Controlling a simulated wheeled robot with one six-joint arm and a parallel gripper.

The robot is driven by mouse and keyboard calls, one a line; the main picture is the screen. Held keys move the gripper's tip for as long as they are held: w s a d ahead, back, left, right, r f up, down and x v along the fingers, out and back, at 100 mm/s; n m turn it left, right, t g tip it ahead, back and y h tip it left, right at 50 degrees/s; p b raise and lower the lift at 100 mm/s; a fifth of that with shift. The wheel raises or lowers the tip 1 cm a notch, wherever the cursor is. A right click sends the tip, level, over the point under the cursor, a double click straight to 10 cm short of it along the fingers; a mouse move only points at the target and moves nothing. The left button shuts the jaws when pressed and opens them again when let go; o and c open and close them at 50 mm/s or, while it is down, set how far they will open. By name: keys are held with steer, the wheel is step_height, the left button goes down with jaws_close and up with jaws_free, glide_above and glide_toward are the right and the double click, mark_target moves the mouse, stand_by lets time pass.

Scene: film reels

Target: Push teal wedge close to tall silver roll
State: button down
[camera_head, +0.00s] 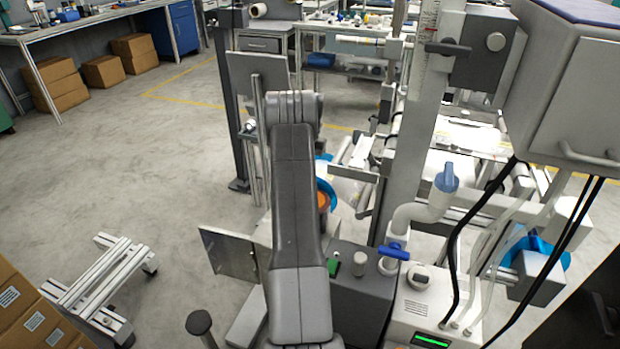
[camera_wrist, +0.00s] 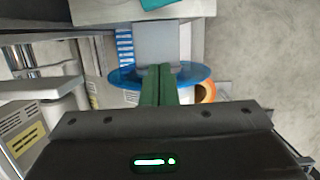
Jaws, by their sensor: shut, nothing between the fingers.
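In the wrist view, my gripper (camera_wrist: 158,68) is shut, with its two green fingers together and nothing between them. Its tips overlap a blue disc (camera_wrist: 199,73) in the picture; I cannot tell whether they touch it. A teal piece (camera_wrist: 160,4), possibly the teal wedge, is cut off by the top edge on a pale surface, so its full shape is hidden. A smooth grey piece (camera_wrist: 156,44), which may be the silver roll, lies between the teal piece and the fingertips. In the head view my arm hides the gripper and most of this area.
An orange ring (camera_wrist: 207,92) is right of the fingers, and also shows beside a blue rim (camera_head: 331,190) in the head view. A grey machine column (camera_head: 408,150) and a blue-handled valve (camera_head: 394,251) stand to the right. Open floor (camera_head: 130,190) lies to the left.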

steer(key=s+a+f, duration=0.2)
steer(key=s+f, duration=0.3)
steer(key=f, duration=0.3)
steer(key=shift+s+f+b, duration=0.15)
steer(key=shift+s+b, duration=0.2)
steer(key=shift+b, duration=0.05)
steer(key=shift+a, duration=0.1)
